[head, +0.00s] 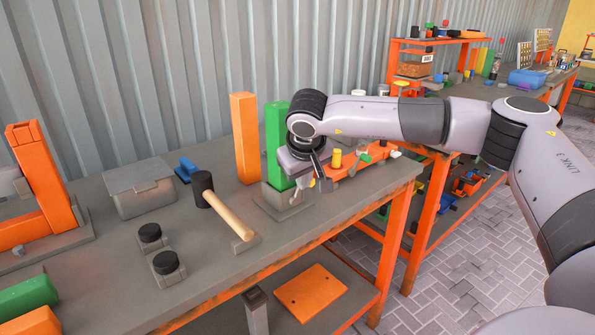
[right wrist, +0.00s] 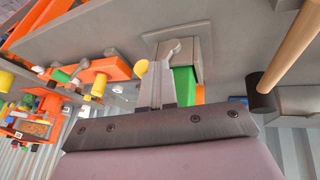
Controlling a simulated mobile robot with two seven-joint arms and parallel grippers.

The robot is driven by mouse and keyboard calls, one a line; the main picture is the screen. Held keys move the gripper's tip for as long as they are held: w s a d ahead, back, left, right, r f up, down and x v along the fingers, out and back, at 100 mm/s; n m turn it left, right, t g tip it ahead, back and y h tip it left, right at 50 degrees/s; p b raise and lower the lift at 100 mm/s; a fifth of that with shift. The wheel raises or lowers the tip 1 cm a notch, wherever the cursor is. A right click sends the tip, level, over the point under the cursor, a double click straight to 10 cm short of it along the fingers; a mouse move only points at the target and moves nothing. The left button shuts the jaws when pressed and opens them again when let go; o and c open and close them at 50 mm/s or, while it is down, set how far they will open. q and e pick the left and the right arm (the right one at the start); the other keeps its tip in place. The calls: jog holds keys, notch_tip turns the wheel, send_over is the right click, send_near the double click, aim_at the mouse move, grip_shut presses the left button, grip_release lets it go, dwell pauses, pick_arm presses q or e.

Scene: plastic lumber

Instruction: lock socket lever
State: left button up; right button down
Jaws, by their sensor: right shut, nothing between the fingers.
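The grey socket (head: 287,203) stands on the workbench near its right end, with a green post (head: 273,138) upright in it. In the right wrist view the socket (right wrist: 192,54) is beyond my fingers, with part of the green post (right wrist: 185,84) beside them. A small yellow round end (right wrist: 141,67), perhaps the lever's knob, shows next to the fingertips. The lever itself is mostly hidden by my gripper. My right gripper (head: 318,183) is shut and empty, close beside the socket; whether it touches is unclear. My left gripper is not in view.
An orange post (head: 245,138) stands behind the socket. An orange fixture (head: 358,162) with a yellow knob lies to the right. A mallet (head: 228,212), a grey box (head: 139,187) and two black-topped pieces occupy the bench to the left. The bench's front edge is close to the socket.

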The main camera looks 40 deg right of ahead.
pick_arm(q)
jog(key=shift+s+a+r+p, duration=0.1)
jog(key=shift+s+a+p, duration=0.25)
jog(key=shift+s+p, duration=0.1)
pick_arm(e)
jog(key=shift+d+y, duration=0.75)
jog(key=shift+y, duration=0.25)
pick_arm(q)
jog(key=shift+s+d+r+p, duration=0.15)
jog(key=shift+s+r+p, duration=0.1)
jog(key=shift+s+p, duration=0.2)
pick_arm(e)
jog(key=s+a+r, duration=0.4)
jog(key=a+r, duration=0.1)
jog(key=r, duration=0.5)
jog(key=shift+r, duration=0.25)
